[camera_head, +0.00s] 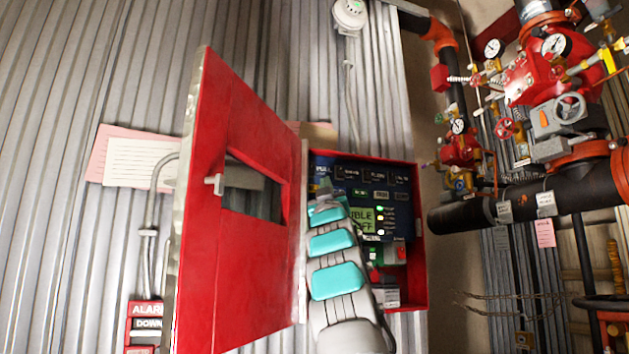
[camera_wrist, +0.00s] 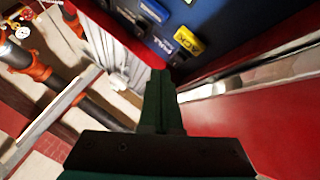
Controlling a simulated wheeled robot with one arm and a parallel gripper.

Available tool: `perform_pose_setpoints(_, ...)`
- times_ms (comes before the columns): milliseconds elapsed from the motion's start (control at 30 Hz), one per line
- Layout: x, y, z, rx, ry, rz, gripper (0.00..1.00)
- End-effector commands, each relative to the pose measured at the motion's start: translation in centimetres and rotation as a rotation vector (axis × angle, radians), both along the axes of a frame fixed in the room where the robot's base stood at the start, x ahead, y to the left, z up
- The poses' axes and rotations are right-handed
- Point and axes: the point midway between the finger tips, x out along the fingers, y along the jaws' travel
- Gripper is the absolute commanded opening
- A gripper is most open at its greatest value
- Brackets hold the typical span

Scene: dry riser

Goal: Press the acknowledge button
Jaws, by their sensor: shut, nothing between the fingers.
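The yellow acknowledge button (camera_wrist: 187,40) sits on the blue control panel (camera_wrist: 215,20) in the wrist view, its lettering appearing upside down. My gripper (camera_wrist: 160,73) is shut and empty, its fingertips close to the panel, just below and left of the button. I cannot tell whether they touch the panel. In the head view my gripper (camera_head: 325,190) reaches into the open red cabinet, over the left part of the blue panel (camera_head: 375,175). My arm hides part of the panel there, and I cannot make out the acknowledge button clearly in that view.
The red cabinet door (camera_head: 240,270) stands open left of my arm. A lit green display (camera_head: 362,220) and small indicators are right of the gripper. The cabinet's right wall (camera_head: 420,250) bounds the space. Red valves, gauges and a black pipe (camera_head: 470,215) stand farther right.

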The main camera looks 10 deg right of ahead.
Motion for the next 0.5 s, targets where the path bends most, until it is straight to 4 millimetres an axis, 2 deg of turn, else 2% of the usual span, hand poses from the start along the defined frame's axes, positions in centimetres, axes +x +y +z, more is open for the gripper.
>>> perform_pose_setpoints(133,2.0,0.4,0.3,0.0,0.005,-0.001,0.0)
perform_pose_setpoints(500,3.7,0.8,-0.1,0.0,0.003,-0.001,0.0)
